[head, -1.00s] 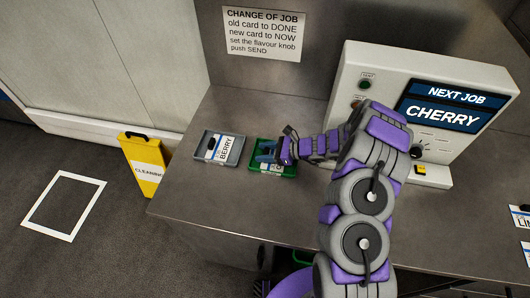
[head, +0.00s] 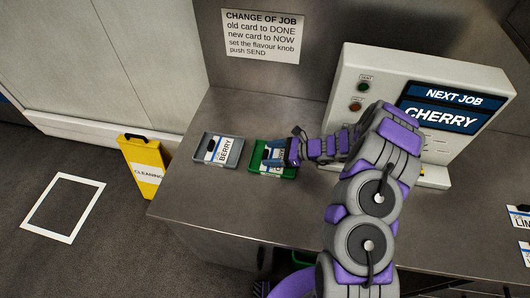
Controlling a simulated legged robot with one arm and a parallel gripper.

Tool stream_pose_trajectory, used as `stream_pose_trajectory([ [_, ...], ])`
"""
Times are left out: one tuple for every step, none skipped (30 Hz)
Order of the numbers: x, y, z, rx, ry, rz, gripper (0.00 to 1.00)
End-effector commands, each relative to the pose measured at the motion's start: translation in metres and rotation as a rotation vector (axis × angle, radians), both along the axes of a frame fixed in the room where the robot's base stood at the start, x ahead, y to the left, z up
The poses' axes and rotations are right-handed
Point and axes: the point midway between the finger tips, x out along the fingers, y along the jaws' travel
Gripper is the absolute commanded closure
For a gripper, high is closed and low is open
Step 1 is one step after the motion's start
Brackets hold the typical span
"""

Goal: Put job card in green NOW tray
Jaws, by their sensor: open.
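The green tray (head: 256,160) sits on the grey counter, right of the grey tray. A white card (head: 272,168) with a blue band lies in the green tray, partly hidden by my gripper, so its name cannot be read. My gripper (head: 274,154) is open over the green tray, with its fingers pointing left above or around the card. Whether a finger touches the card cannot be told. The grey tray (head: 199,155) holds a card marked BERRY (head: 218,149).
The machine (head: 375,70) stands at the back right; its screen (head: 448,108) reads NEXT JOB CHERRY. More cards (head: 520,217) lie at the right edge. A sign (head: 262,33) hangs on the wall. A yellow cleaning sign (head: 146,168) stands on the floor at left. The counter's front left is clear.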

Motion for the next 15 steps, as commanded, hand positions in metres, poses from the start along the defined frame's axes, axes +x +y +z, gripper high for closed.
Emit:
stream_pose_trajectory([
  [-0.001, -0.012, 0.007, 0.001, -0.001, -0.005, 0.24],
  [-0.002, -0.017, 0.009, 0.001, -0.001, -0.004, 0.24],
  [-0.004, -0.025, 0.012, 0.001, 0.000, -0.005, 0.24],
  [-0.005, -0.031, 0.015, 0.001, 0.000, -0.004, 0.24],
  [-0.006, -0.036, 0.017, 0.001, -0.001, -0.004, 0.24],
  [-0.007, -0.043, 0.020, 0.001, -0.001, -0.005, 0.24],
  [-0.008, -0.048, 0.022, 0.000, -0.001, -0.003, 0.24],
  [-0.009, -0.052, 0.023, 0.000, -0.001, -0.004, 0.24],
  [-0.010, -0.058, 0.026, -0.001, 0.000, -0.004, 0.24],
  [-0.011, -0.062, 0.027, -0.001, 0.000, -0.004, 0.24],
  [-0.011, -0.065, 0.028, -0.001, -0.001, -0.004, 0.24],
  [-0.012, -0.069, 0.030, -0.001, 0.000, -0.004, 0.24],
  [-0.012, -0.072, 0.031, -0.002, -0.001, -0.003, 0.24],
  [-0.013, -0.074, 0.031, -0.002, -0.001, -0.003, 0.24],
  [-0.013, -0.076, 0.032, -0.002, 0.000, -0.002, 0.24],
])
